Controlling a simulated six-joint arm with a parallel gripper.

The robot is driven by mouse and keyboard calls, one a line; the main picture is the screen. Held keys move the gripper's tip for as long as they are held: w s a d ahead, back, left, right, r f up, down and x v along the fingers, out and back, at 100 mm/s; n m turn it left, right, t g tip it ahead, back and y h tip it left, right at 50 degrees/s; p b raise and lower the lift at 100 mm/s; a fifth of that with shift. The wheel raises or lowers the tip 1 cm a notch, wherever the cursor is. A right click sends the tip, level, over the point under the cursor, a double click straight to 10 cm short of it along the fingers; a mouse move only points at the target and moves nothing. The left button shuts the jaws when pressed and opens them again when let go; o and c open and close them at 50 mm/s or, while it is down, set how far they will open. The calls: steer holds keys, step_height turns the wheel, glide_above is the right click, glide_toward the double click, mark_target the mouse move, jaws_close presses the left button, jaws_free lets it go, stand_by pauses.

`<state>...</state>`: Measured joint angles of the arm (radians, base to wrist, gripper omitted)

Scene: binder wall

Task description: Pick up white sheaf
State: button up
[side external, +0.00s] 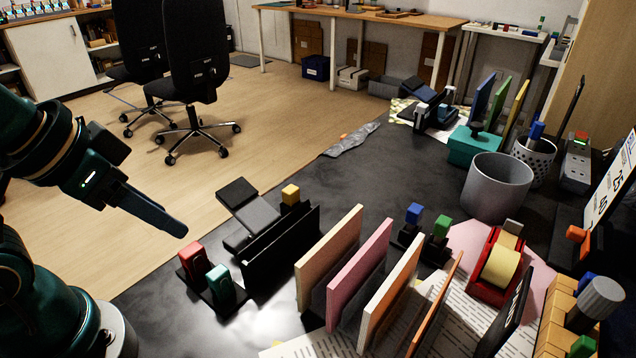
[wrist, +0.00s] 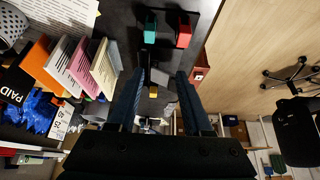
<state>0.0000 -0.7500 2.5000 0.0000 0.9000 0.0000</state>
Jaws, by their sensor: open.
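The white sheaf (side external: 391,292) stands upright in a row of sheaves on the dark table. A pink sheaf (side external: 359,272) is on its left and a thin orange sheaf (side external: 436,303) on its right. In the wrist view the white sheaf (wrist: 58,60) is at upper left, with printed lines on its face. My gripper (side external: 182,230) is at the left of the side view, raised and well apart from the row. In the wrist view my gripper (wrist: 160,72) is open, with nothing between its fingers. The white sheaf's lower part is partly hidden.
A cream sheaf (side external: 328,258) and a black divider (side external: 282,248) stand left of the pink one. Red (side external: 192,262) and teal (side external: 220,285) blocks are nearer my gripper. A red tape dispenser (side external: 497,265) and grey bin (side external: 497,188) stand right.

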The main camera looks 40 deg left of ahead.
steer(key=shift+c, duration=0.3)
steer(key=w+r+n, duration=0.3)
steer(key=w+r, duration=0.3)
steer(key=m, duration=0.2)
glide_above(397, 271)
steer(key=a, duration=0.3)
step_height(397, 271, down, 7)
steer(key=shift+m+g, duration=0.5)
steer(key=shift+g, duration=0.1)
steer(key=d+f, duration=0.1)
steer(key=s+d+f, duration=0.1)
steer(key=d+f, duration=0.1)
steer(key=shift+s+f, duration=0.2)
steer(key=shift+x, duration=2.35)
